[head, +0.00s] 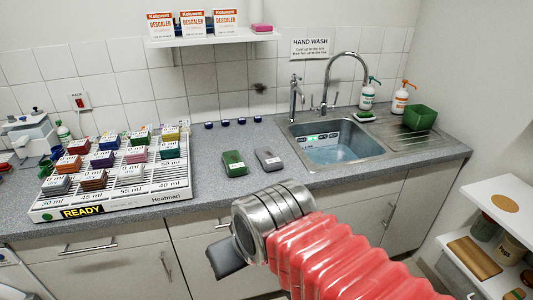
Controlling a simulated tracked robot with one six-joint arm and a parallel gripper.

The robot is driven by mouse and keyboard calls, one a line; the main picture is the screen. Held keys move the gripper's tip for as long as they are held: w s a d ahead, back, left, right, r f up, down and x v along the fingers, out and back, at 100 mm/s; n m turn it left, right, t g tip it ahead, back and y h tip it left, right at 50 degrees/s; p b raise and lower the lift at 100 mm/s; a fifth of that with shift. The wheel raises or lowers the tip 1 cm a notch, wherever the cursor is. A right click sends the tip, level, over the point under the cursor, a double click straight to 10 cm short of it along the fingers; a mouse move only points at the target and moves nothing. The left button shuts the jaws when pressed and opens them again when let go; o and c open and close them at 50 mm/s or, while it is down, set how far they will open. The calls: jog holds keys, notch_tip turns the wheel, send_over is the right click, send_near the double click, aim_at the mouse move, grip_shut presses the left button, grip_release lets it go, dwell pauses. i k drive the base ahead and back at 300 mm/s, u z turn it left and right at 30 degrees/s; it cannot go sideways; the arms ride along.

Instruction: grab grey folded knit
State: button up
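A grey folded piece (268,159), which looks like the grey folded knit, lies flat on the counter left of the sink. A green folded piece (234,162) lies just left of it, a small gap apart. Another greyish block (57,184) sits at the front left of the white rack. My gripper (226,262) is low in the middle, in front of the counter's front edge and nearer to me than the grey piece. Only a dark part of it shows past the metal wrist, so its opening is hidden. Nothing shows held in it.
The white ribbed rack (122,200) with several coloured blocks stands on the left. The sink (335,143) with its tall tap is to the right. Several small blue items (232,121) lie along the wall. The counter around the grey piece is mostly clear. Shelves (500,222) stand at right.

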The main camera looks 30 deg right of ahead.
aim_at(270, 161)
jog(key=u, duration=0.05)
jog(key=i, duration=0.95)
